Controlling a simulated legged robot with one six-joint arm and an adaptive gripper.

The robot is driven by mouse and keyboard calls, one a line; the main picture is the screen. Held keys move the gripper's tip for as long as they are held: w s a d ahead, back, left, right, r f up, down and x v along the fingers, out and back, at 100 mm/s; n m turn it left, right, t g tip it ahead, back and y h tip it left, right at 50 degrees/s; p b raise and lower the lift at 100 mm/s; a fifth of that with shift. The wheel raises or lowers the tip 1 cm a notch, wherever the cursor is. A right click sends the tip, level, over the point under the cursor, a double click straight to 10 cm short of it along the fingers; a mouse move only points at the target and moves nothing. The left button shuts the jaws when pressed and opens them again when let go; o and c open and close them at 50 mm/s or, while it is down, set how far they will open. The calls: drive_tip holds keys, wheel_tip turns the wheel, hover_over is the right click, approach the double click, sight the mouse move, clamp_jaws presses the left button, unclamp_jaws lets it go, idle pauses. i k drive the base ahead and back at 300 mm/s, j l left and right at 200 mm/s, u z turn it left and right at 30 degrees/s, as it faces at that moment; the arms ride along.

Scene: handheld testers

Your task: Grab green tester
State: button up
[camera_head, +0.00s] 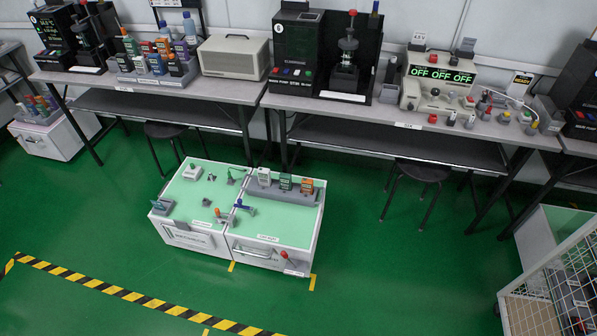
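A small green tester (285,182) stands upright in a grey holder (268,195) on the right half of a low white cabinet with a light green top. A grey-white tester (264,177) stands to its left and an orange tester (307,186) to its right in the same holder. Another green handheld device (130,44) stands in a rack on the left bench. My gripper is not in view.
Small tools and stands lie on the cabinet top (206,191). Long benches (225,89) with stools beneath run behind the cabinet. A white wire cage (545,285) stands at lower right. Green floor is open in front, crossed by yellow-black tape (100,286).

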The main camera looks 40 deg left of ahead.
sight(285, 178)
drive_tip(key=i+u, duration=0.45)
drive_tip(key=i+l+u, duration=0.1)
drive_tip(key=i+u, duration=0.2)
drive_tip(key=u, duration=0.15)
drive_tip(key=i+l+u, duration=0.2)
drive_tip(key=i+u, duration=0.25)
drive_tip(key=i+l+u, duration=0.1)
drive_tip(key=u, duration=0.3)
drive_tip(key=i+l+u, duration=0.2)
drive_tip(key=u, duration=0.2)
drive_tip(key=i+l+u, duration=0.25)
drive_tip(key=u, duration=0.15)
drive_tip(key=i+l+u, duration=0.15)
drive_tip(key=u, duration=0.25)
drive_tip(key=i+l+u, duration=0.25)
drive_tip(key=l, duration=0.15)
drive_tip(key=l+u, duration=0.25)
drive_tip(key=l, duration=0.2)
drive_tip(key=i+l+u, duration=0.2)
drive_tip(key=l, duration=0.25)
drive_tip(key=k, duration=0.1)
